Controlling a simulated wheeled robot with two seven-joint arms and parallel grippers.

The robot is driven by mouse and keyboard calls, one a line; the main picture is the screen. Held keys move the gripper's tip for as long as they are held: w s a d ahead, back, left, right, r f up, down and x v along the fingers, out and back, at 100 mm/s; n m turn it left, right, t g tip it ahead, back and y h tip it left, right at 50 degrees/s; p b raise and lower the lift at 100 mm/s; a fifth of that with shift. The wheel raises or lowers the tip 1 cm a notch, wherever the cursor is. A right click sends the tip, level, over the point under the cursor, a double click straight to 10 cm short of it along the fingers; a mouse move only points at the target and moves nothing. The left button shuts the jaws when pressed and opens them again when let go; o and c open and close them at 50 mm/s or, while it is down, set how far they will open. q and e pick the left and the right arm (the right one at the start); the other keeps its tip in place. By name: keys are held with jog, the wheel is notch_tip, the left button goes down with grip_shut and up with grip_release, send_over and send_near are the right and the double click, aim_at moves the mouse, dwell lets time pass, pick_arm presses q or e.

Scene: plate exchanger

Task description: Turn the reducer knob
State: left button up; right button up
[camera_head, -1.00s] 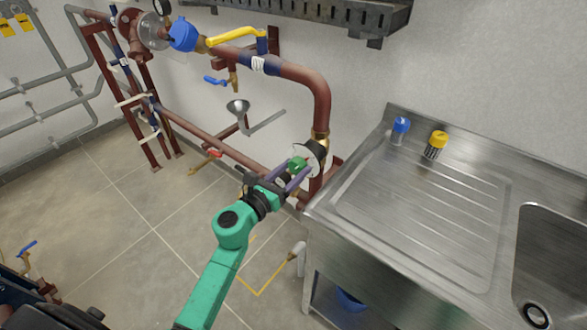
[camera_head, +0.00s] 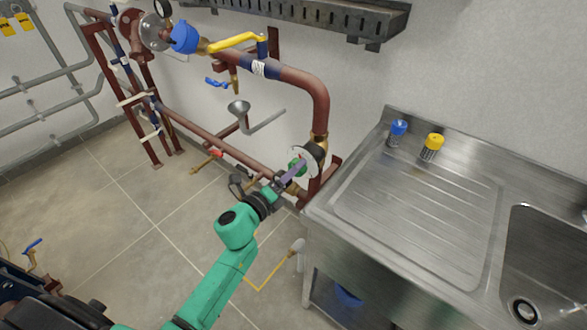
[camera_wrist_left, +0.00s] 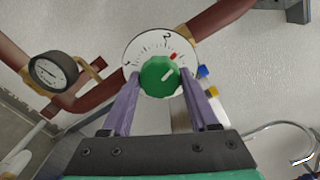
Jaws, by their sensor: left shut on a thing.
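The reducer knob is green (camera_head: 295,165) and sits on a round white dial (camera_head: 303,153) at the pipe, left of the sink unit. My right gripper is not in view.
A steel sink unit (camera_head: 365,230) stands close to the right of the knob. Dark red pipes (camera_head: 318,95) run around it. A pressure gauge (camera_wrist_left: 52,72) is at the left in the wrist view. A yellow-handled valve (camera_head: 235,40) is above. Open tiled floor lies left.

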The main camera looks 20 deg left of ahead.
pick_arm(q)
jog(key=shift+n+p, duration=3.05)
jog(key=shift+n, duration=4.15)
jog(key=o, duration=1.4)
jog(key=shift+c, duration=0.2)
jog(key=shift+s+a, duration=0.1)
